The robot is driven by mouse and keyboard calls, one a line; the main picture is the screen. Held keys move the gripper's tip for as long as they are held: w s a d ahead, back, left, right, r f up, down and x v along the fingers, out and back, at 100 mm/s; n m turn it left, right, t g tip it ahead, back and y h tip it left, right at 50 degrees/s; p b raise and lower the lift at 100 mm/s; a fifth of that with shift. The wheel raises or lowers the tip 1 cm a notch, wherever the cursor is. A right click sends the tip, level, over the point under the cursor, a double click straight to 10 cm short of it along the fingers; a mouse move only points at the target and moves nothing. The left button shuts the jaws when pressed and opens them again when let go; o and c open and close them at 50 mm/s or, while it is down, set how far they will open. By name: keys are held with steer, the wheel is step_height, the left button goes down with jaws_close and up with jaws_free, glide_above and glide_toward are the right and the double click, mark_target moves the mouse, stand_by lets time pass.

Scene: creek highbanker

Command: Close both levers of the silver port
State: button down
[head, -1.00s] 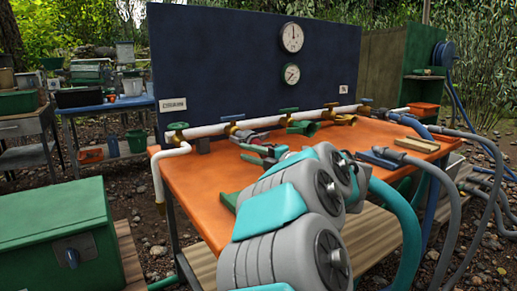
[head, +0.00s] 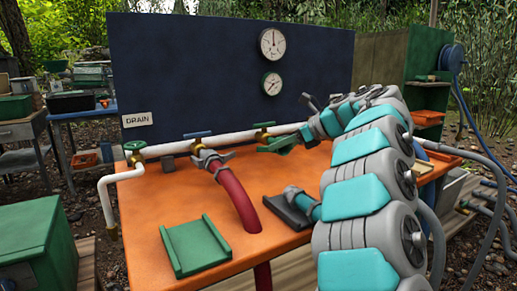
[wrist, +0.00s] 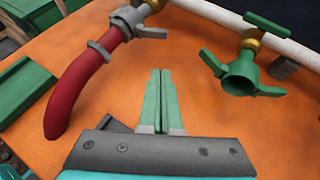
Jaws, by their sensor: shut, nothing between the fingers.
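The silver port (head: 211,158) is on the white pipe below a blue-handled valve, with a red hose (head: 236,193) at its mouth. In the wrist view the silver port (wrist: 130,19) is at the upper left. Its right lever (wrist: 152,32) sticks out sideways; the left lever's position is hard to tell. My gripper (wrist: 165,72) is shut and empty, above the orange bench, right of the red hose and apart from the port. In the head view my arm comes in from the right, and its fingers cannot be clearly made out.
A green port (wrist: 240,75) with levers spread stands right of my fingers. A green cradle (head: 194,246) and a dark cradle (head: 288,211) lie on the orange bench (head: 150,200). The white pipe (head: 165,149) and a dark blue panel (head: 190,70) close off the back.

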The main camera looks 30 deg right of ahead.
steer(key=p, duration=0.1)
glide_toward(229, 156)
steer(key=f, duration=0.1)
steer(key=w+f, duration=0.1)
steer(key=w+d+f, duration=0.1)
steer(key=f, duration=0.1)
steer(key=shift+w+d, duration=0.1)
steer(key=shift+w, duration=0.15)
steer(key=shift+w+a+p, duration=0.15)
steer(key=shift+w+a, duration=0.15)
steer(key=shift+w, duration=0.25)
steer(key=shift+w+a+p, duration=0.15)
steer(key=shift+w+a, duration=0.15)
steer(key=shift+w, duration=0.2)
steer(key=shift+w+a, duration=0.4)
steer(key=shift+w, duration=0.25)
